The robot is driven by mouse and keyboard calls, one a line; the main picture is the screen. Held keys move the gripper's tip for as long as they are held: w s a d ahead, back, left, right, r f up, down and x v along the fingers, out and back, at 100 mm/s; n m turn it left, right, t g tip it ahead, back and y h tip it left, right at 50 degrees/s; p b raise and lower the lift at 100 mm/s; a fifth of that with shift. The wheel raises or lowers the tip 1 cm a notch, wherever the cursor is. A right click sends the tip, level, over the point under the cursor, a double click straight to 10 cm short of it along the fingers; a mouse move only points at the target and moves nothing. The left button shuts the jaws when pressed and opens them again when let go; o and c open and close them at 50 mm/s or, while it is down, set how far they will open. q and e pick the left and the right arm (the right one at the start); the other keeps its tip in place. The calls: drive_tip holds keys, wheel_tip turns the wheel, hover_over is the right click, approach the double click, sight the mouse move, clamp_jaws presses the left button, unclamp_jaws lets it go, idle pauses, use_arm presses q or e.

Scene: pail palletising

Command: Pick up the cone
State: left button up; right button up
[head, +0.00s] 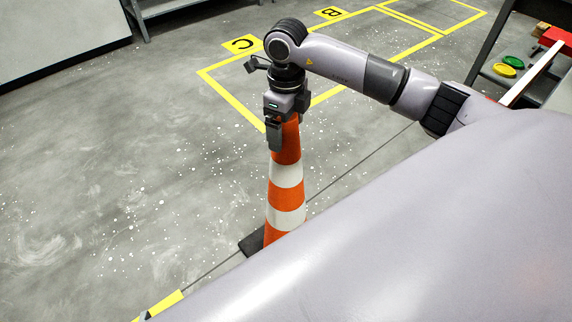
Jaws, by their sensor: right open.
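The cone (285,196), orange with white bands, stands upright on the concrete floor. Its dark base (251,243) shows at the left; the rest of the base is hidden behind my body. My right gripper (281,137) points down at the cone's top. One finger shows in front of the cone's upper part; the other is mostly hidden, and the cone's tip is hidden by the gripper. The gripper is open, and I cannot tell whether its fingers touch the cone. My left gripper is not in view.
Yellow floor outlines with marker C (241,44) and marker B (330,13) lie behind the cone. A shelf at the right holds a green item (513,62) and a yellow item (504,71). The speckled floor left of the cone is clear.

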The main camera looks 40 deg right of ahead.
drive_tip(key=shift+f, duration=0.15)
clamp_jaws()
drive_tip(key=shift+w, duration=0.1)
